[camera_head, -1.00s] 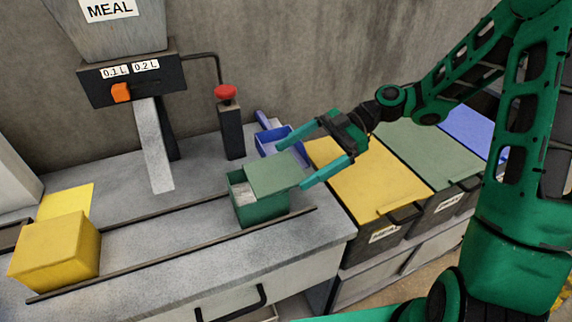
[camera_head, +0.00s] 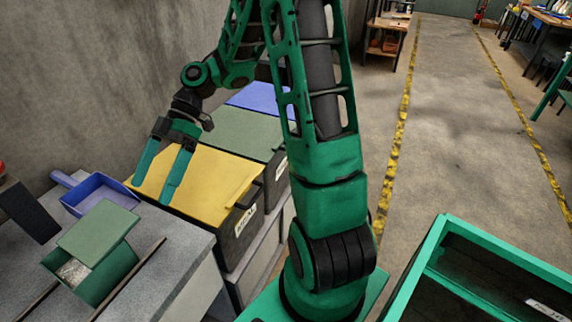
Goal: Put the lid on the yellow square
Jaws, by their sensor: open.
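The flat green lid (camera_head: 98,231) lies skewed across the top of a small green box (camera_head: 108,277) at the lower left. It covers part of the opening, and pale grain (camera_head: 73,271) shows in the uncovered part. My gripper (camera_head: 152,191) is open and empty, with its fingers pointing down. In the picture it is above and to the right of the lid, apart from it, in front of the yellow-topped bin. The yellow square is out of view now.
A blue scoop (camera_head: 100,195) lies behind the green box on the grey counter (camera_head: 172,255). Bins with yellow (camera_head: 205,182), green (camera_head: 232,132) and blue (camera_head: 258,97) tops stand to its right. A dark rail (camera_head: 130,277) runs beside the box. Open floor (camera_head: 465,140) extends to the right.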

